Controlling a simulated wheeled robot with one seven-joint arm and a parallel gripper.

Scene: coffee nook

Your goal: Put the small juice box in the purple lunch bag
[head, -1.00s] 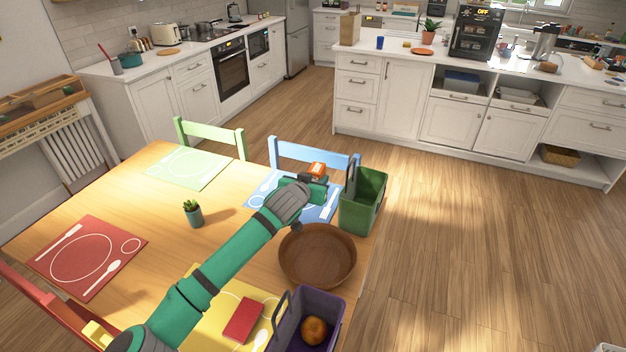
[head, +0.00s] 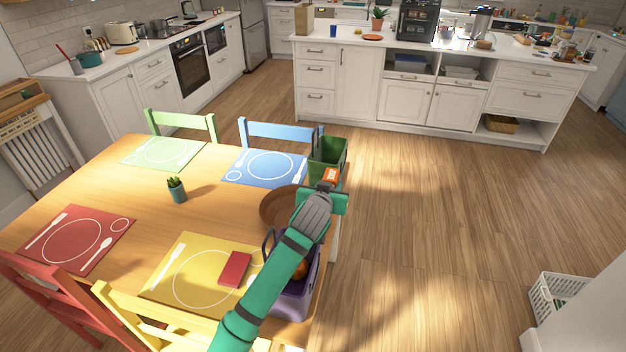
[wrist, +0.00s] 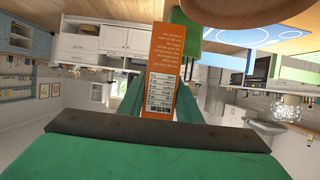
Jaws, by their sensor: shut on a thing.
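The small juice box (head: 330,175) is orange and held up in my gripper (head: 331,190). In the wrist view its printed back with a white label panel (wrist: 161,92) faces me between the two green fingers. The gripper is shut on it, near the table's right edge. The purple lunch bag (head: 294,303) stands open on the table's near right corner, below and nearer than the gripper. An orange fruit (head: 300,270) lies inside it. My arm covers part of the bag and its opening.
A green lunch bag (head: 337,153) stands at the table's far right corner, beyond the gripper. A brown bowl (head: 275,207) sits between the bags, partly behind my arm. A red box (head: 235,268) lies on the yellow placemat (head: 185,265).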

